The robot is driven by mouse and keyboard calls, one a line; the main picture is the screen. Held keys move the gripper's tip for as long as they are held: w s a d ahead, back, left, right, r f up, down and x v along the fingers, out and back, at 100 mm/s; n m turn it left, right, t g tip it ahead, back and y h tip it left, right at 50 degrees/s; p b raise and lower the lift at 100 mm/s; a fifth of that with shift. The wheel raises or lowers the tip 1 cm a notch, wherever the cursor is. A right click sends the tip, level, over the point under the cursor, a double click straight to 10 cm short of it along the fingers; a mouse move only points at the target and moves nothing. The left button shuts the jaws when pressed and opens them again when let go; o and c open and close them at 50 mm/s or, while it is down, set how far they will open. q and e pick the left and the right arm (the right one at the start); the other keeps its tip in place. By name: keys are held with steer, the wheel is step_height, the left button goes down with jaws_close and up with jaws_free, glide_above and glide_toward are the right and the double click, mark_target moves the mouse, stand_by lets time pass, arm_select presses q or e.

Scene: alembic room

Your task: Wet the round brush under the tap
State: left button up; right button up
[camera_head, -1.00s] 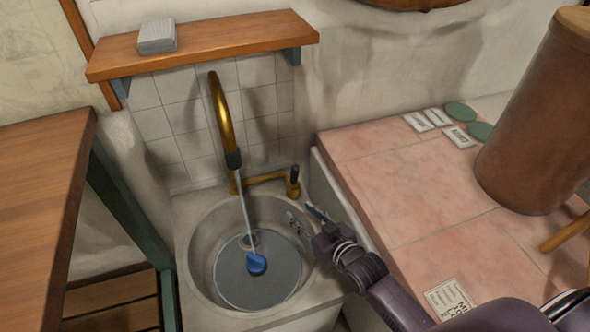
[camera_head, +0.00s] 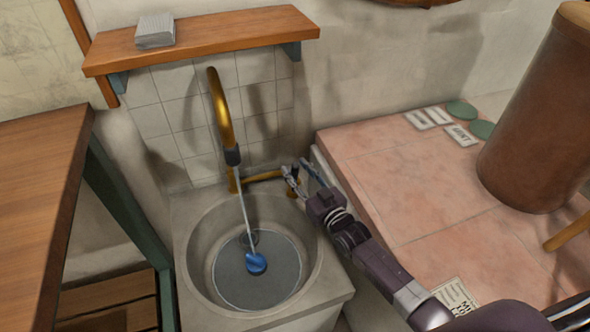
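The brass tap (camera_head: 222,112) arches over the round grey sink (camera_head: 192,262). A thin pale stream runs from its dark nozzle (camera_head: 232,155) into the sink. A small blue object (camera_head: 256,263) sits in the sink where the stream comes down; I cannot tell whether it is the round brush. My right gripper (camera_head: 299,172) is open at the right end of the tap's brass side pipe (camera_head: 263,176). Its fingers largely cover the dark handle there, and I cannot tell whether they touch it. My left gripper is not in view.
A wooden shelf (camera_head: 225,38) with a grey block (camera_head: 155,31) hangs above the tap. A wooden table (camera_head: 40,200) stands at left. The pink tiled counter (camera_head: 400,180) at right holds a brown cylinder (camera_head: 530,120), green discs and labels. My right arm extends over the counter's edge.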

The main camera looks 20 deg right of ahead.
steer(key=shift+w+a, duration=0.2)
steer(key=shift+w, duration=0.4)
steer(key=shift+c, duration=0.5)
jaws_close()
